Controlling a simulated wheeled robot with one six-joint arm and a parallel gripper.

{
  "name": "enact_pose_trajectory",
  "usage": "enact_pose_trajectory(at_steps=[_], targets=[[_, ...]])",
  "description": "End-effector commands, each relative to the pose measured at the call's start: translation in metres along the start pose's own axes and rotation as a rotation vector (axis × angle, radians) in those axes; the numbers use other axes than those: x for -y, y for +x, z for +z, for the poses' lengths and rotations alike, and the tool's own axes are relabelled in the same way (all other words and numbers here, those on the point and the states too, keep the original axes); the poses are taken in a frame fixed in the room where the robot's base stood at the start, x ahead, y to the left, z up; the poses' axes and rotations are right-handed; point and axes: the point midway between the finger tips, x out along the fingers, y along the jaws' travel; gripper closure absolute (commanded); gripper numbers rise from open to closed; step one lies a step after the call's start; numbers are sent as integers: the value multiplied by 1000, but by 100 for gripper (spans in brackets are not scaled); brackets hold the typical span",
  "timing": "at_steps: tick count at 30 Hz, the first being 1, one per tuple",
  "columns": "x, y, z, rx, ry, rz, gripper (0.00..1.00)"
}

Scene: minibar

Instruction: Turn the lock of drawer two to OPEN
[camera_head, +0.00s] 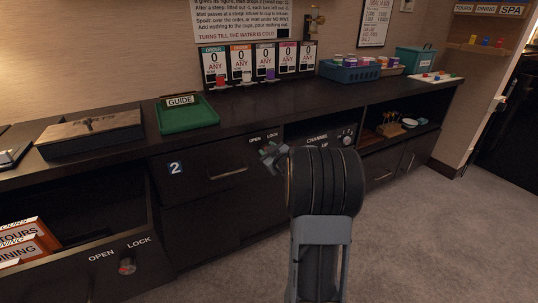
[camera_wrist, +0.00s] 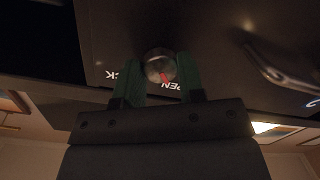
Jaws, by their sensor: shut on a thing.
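Drawer two (camera_head: 200,170) is a dark drawer front with a blue "2" label and a bar handle. Its handle (camera_wrist: 280,70) also shows in the wrist view, at the right. The lock of drawer two (camera_wrist: 158,66) is a round metal knob with a red mark. The "LOCK" label is partly hidden. My gripper (camera_wrist: 161,74) has its green fingers on either side of the knob, shut on it. In the head view, my gripper (camera_head: 270,154) is at the drawer's right end and hides the knob.
A second lock knob (camera_head: 127,266) with its own OPEN and LOCK labels is on the lower left cabinet. A green tray (camera_head: 187,118) with a GUIDE sign and a dark box (camera_head: 90,134) stand on the counter. A panel marked CHANNEL (camera_head: 318,136) is right of my gripper. The carpet is clear.

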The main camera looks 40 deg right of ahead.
Motion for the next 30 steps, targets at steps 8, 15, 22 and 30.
enact_pose_trajectory(at_steps=[8,15,22,30], targets=[[0,0,-1,1,-68,5,88],[0,0,-1,2,-79,6,88],[0,0,-1,2,-79,6,88],[0,0,-1,3,-77,6,40]])
